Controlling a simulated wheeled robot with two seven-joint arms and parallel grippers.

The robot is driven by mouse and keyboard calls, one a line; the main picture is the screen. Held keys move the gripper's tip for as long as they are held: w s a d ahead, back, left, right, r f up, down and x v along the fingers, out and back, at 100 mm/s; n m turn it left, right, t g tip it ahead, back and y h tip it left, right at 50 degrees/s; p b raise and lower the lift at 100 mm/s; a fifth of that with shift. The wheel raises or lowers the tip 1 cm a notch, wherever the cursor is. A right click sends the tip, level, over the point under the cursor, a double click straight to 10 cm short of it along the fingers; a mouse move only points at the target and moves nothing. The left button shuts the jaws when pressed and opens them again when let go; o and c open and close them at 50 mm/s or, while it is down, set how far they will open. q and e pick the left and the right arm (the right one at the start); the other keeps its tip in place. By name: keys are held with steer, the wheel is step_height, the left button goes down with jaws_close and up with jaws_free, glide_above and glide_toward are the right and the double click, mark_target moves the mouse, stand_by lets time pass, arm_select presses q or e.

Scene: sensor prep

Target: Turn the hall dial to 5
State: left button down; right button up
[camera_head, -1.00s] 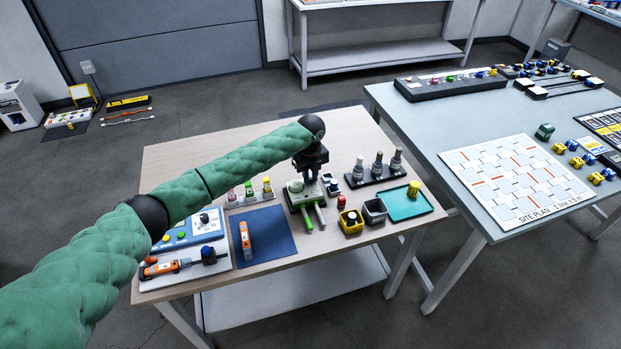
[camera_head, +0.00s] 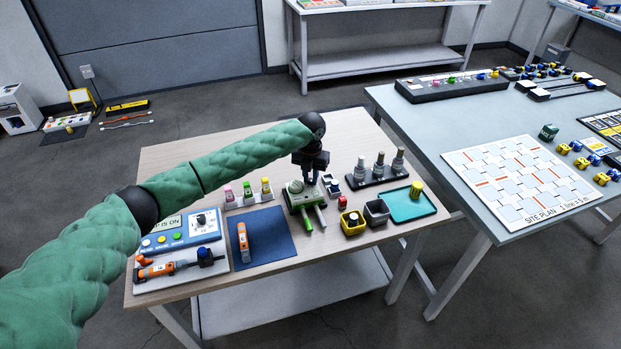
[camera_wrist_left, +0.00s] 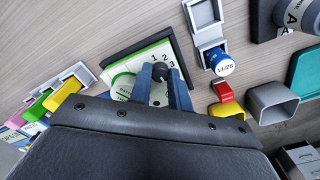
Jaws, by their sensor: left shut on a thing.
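In the left wrist view a green and white unit with the printed numbers 1, 2 and 3 lies below my left gripper (camera_wrist_left: 159,82). The gripper's two blue-grey fingers are shut on its small dark dial knob (camera_wrist_left: 159,71). The fingers and wrist hide part of the numbers, and I cannot read where the knob points. In the head view the green unit (camera_head: 303,196) stands mid-table, with the left gripper (camera_head: 311,181) pointing down at its back right. A second dial (camera_head: 201,220) sits on the blue panel (camera_head: 165,241) at the left. The right gripper is not in view.
A blue mat (camera_head: 272,240) with an orange tool (camera_head: 243,241) lies left of the unit. A red block (camera_head: 342,203), a yellow bin (camera_head: 352,224), a grey bin (camera_head: 376,212) and a teal tray (camera_head: 410,206) are to the right. Bottles (camera_head: 379,165) stand behind.

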mark_target(311, 180)
arm_select(q)
steer(key=shift+m, duration=0.4)
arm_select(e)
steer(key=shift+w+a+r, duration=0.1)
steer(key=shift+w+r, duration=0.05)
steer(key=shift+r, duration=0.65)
arm_select(q)
steer(key=c, duration=1.3)
jaws_free()
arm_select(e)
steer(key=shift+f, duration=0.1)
arm_select(q)
steer(key=shift+r, duration=0.3)
step_height(311, 180, up, 7)
steer(key=shift+r+b, duration=0.1)
steer(key=shift+b, duration=1.1)
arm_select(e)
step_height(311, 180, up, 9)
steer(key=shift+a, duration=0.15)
